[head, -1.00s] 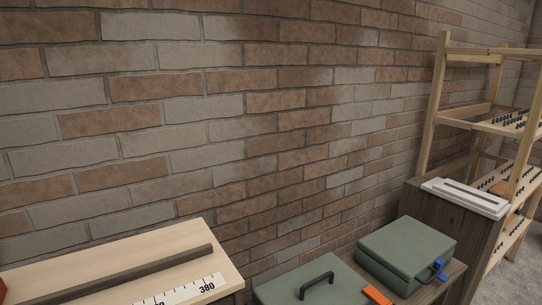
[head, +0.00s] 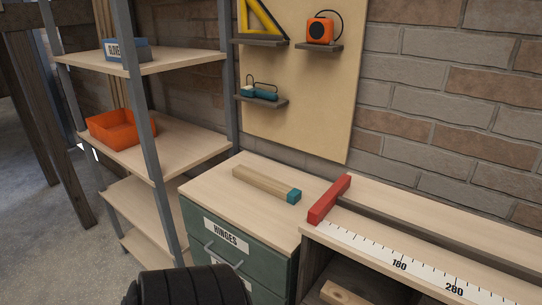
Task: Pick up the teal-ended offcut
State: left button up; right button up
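The teal-ended offcut (head: 264,184) is a light wooden bar with a teal right end. It lies flat on the pale top of a green drawer cabinet (head: 205,214) labelled HINGES, in the middle of the head view. Neither of my grippers shows in the view. A black ribbed part, probably of my own arm, shows at the bottom edge, in front of the cabinet and apart from the offcut.
A bench (head: 454,239) with a red stop block (head: 329,199) and a measuring scale (head: 399,265) adjoins the cabinet's right. Another wood piece (head: 343,294) lies below. A shelf rack (head: 180,145) with an orange bin (head: 112,129) stands left. The cabinet top around the offcut is clear.

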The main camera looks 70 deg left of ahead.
aim_at(287, 193)
jog(key=u, duration=2.15)
jog(key=i+j+z, duration=0.1)
jog(key=j, duration=0.2)
jog(key=i+j+z, duration=0.1)
jog(key=i+j, duration=0.1)
jog(key=j, duration=0.05)
